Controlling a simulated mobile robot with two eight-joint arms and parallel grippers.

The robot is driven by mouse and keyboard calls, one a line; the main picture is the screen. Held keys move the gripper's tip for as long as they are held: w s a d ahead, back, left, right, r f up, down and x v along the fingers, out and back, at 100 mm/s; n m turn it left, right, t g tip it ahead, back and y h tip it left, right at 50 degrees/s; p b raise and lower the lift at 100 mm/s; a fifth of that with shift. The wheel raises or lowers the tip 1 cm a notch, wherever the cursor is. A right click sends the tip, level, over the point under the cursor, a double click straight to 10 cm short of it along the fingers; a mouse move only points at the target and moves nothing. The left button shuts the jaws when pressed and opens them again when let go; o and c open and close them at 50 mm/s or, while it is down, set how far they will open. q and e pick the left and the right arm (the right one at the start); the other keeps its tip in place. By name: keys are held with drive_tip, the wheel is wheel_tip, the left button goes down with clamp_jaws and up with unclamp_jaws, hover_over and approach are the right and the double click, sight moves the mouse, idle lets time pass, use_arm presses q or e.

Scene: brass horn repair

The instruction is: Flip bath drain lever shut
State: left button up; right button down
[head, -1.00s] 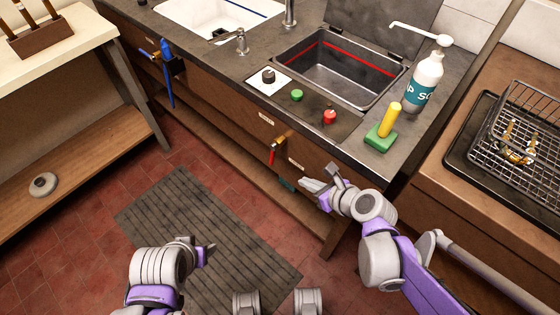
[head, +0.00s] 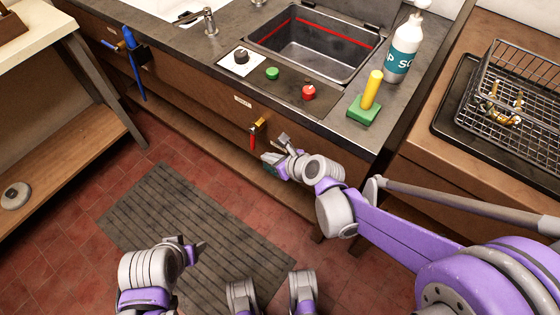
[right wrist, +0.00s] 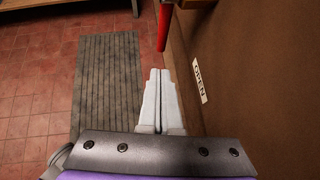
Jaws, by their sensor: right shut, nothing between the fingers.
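The drain lever (head: 252,138) has a red handle hanging down from a brass valve on the cabinet front below the bath (head: 310,50). Its red handle (right wrist: 164,25) also shows at the top of the right wrist view, just beyond the fingertips. My right gripper (head: 270,162) is shut and empty, close to the lever's lower right. In the right wrist view its fingers (right wrist: 158,75) lie together, with a small gap to the handle. An OPEN label (right wrist: 200,82) is to their right. My left gripper (head: 197,248) is low over the mat, its jaws unclear.
A white label (head: 243,101) is above the lever. The counter holds a red button (head: 308,92), green button (head: 272,73), soap bottle (head: 403,50) and yellow-handled green block (head: 363,110). A wire basket (head: 520,95) is at right. The mat (head: 160,200) is clear.

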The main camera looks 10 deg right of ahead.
sight(253, 140)
drive_tip(key=w+a, duration=0.2)
drive_tip(key=shift+w+r, duration=0.35)
drive_tip(key=shift+w, duration=0.05)
drive_tip(key=shift+w+f+t+b, duration=0.1)
drive_tip(key=shift+t+b, duration=0.2)
drive_tip(key=shift+b, duration=0.15)
